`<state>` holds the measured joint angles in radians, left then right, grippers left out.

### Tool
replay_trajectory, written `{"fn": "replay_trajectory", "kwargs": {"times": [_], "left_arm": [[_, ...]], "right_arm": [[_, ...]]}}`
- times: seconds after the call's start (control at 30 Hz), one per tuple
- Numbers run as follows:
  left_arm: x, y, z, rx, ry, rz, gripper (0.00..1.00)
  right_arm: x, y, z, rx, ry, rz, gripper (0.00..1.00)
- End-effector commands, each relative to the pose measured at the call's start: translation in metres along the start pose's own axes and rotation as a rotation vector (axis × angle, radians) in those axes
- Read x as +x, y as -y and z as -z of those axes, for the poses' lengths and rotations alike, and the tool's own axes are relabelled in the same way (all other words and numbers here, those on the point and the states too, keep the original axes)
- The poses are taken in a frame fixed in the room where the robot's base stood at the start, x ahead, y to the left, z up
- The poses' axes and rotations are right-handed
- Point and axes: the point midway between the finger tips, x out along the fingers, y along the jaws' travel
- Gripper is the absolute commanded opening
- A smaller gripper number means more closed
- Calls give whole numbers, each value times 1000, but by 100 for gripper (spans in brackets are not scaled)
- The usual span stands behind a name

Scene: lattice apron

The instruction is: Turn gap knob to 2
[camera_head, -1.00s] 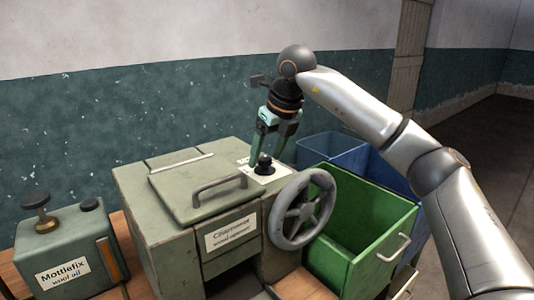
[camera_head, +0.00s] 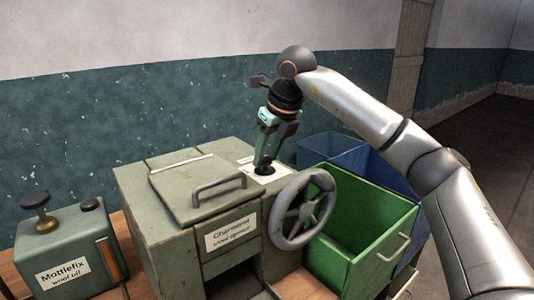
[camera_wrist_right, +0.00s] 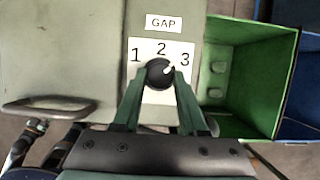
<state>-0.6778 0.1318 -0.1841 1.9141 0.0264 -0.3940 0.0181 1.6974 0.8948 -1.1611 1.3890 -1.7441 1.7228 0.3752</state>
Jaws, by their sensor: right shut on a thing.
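The gap knob (camera_wrist_right: 158,74) is a round black knob on a white plate (camera_wrist_right: 142,90) marked 1, 2 and 3 under a GAP label (camera_wrist_right: 163,23). Its white pointer mark is right of centre and points toward the 3. In the head view the plate (camera_head: 272,177) is on top of the grey-green wool opener (camera_head: 165,225). My right gripper (camera_head: 265,165) reaches down from above. In the right wrist view its fingers (camera_wrist_right: 159,80) stand on either side of the knob and are shut on it. My left gripper is not identifiable.
A lid handle (camera_head: 218,187) is left of the knob and a handwheel (camera_head: 302,209) stands close in front, at right. A green bin (camera_head: 379,220) and a blue bin (camera_head: 335,148) stand to the right. The Mottlefix wool oil can (camera_head: 65,245) is at left.

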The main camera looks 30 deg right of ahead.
Motion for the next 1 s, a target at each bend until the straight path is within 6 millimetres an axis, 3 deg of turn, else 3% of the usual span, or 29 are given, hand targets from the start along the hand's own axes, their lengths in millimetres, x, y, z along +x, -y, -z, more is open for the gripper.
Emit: {"fn": "replay_trajectory", "kwargs": {"times": [0.47,1.0], "left_arm": [[-11,-1,12,0,0,0,50],[-45,-4,49,0,0,0,50]], "right_arm": [[-3,2,-1,-101,-2,-43,0],[-3,5,-3,-502,1,-211,0]]}}
